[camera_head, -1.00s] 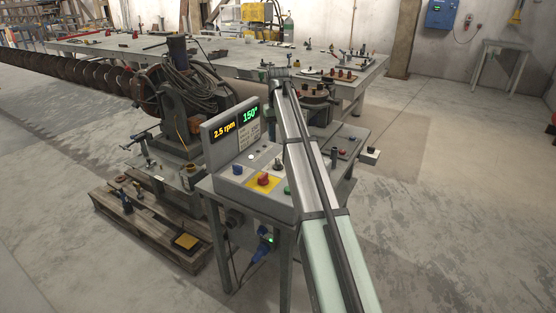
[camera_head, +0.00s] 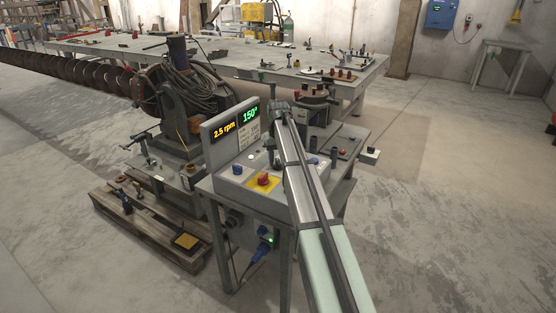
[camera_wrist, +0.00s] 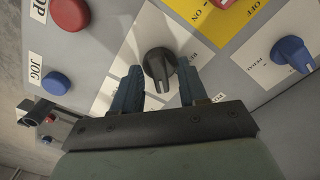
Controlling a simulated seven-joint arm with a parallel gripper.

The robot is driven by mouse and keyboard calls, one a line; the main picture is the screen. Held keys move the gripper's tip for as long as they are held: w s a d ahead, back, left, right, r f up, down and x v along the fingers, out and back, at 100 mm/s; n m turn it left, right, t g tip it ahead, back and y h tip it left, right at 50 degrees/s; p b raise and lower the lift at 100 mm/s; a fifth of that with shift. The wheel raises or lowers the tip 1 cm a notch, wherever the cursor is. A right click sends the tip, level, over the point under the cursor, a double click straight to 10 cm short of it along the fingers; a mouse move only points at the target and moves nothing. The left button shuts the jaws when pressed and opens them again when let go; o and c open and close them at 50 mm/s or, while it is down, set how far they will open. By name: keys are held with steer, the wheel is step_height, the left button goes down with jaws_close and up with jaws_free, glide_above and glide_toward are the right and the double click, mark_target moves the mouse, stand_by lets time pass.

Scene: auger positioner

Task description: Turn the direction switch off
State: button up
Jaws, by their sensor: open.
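In the wrist view a black rotary switch (camera_wrist: 159,66) with a pointer-shaped grip sits on a white label on the grey panel (camera_wrist: 113,42). Its label is partly hidden, so I cannot read whether it is the direction switch. My gripper (camera_wrist: 160,84) is open, with one blue-grey finger on each side of the black switch. I cannot tell whether either finger touches it. In the head view the control console (camera_head: 231,184) stands under my arm, which hides part of its panel.
Close by are a blue knob (camera_wrist: 291,53) at right, a red button (camera_wrist: 70,13) and a blue button (camera_wrist: 56,84) at left. A red knob (camera_head: 264,179) sits on a yellow plate. The console display (camera_head: 224,130) reads 2.5 rpm and 150°.

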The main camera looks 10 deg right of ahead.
steer(key=shift+c, duration=0.3)
jaws_close()
stand_by(0.3)
steer(key=n, duration=0.4)
steer(key=shift+n, duration=2.4)
steer(key=shift+o, duration=0.3)
jaws_free()
